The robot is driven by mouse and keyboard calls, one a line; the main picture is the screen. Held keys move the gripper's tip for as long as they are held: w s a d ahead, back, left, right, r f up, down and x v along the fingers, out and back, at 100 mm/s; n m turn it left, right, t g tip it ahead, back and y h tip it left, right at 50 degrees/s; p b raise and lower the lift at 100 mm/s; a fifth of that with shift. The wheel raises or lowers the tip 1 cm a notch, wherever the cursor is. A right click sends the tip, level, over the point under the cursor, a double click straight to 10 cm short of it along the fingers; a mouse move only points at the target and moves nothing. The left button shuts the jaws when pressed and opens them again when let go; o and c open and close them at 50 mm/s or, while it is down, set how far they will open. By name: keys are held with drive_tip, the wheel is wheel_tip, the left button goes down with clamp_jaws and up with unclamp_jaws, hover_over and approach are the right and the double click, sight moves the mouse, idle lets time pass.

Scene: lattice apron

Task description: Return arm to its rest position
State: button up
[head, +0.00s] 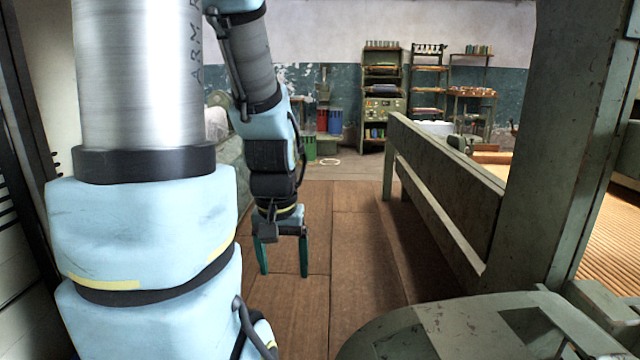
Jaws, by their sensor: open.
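My gripper (284,272) hangs at the end of my light-blue and silver arm, left of the picture's middle. It points down, and its two dark teal fingers stand apart with nothing between them. Brown floor panels show behind and below the fingers. The upper arm fills much of the left side of the view and hides what lies behind it.
A worn green bench-like frame (440,185) runs along the right, beside a thick post (570,130). A green rounded surface (450,330) fills the lower right. Shelves (383,95) and red and blue containers (329,120) stand at the back. The brown floor (345,240) between is clear.

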wheel_tip(320, 180, up, 14)
drive_tip(key=p, duration=1.3)
drive_tip(key=shift+r, duration=0.25)
idle(1.8)
